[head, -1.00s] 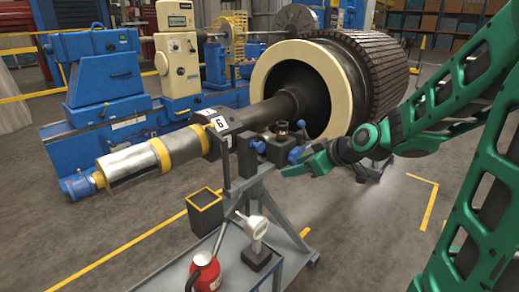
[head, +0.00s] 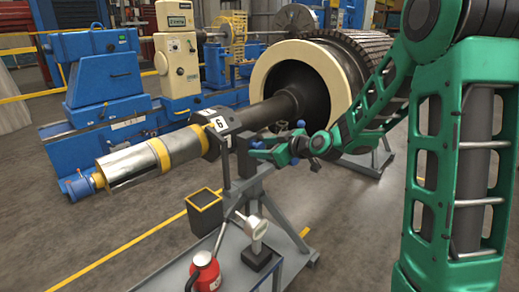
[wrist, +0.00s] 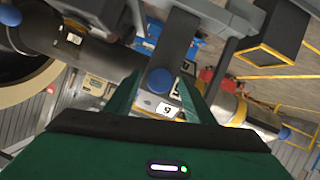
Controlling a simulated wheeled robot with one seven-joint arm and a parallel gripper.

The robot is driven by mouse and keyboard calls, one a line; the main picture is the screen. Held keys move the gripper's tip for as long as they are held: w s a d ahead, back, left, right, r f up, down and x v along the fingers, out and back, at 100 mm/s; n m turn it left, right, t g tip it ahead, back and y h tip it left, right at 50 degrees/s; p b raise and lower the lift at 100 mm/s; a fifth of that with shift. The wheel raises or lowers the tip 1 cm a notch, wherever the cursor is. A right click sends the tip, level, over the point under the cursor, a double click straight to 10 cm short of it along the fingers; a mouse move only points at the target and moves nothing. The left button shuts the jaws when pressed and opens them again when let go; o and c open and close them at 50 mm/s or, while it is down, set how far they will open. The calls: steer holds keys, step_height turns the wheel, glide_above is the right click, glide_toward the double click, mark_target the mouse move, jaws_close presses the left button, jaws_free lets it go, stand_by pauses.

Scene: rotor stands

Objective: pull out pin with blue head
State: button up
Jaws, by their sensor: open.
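My green gripper (head: 262,153) is at the rotor stand's top, with its fingers pointing left. In the wrist view the two green fingers (wrist: 160,92) are apart, one on each side of a round blue pin head (wrist: 160,80). The same blue head (head: 256,144) shows beside the fingertips in the head view. I cannot tell whether the fingers touch it. The pin's shank is hidden. Other blue heads show on the stand top, one at the back (head: 283,125). The grey stand (head: 249,190) holds the rotor's dark shaft (head: 265,112).
A black bin with a yellow rim (head: 205,198) hangs on the stand's left. The large rotor (head: 345,60) lies behind my arm. Blue machines (head: 100,75) stand at the back left.

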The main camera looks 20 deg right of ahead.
steer(key=shift+w+a+f, duration=0.25)
steer(key=shift+w+a, duration=0.05)
steer(key=shift+w, duration=0.3)
steer(key=shift+c, duration=0.7)
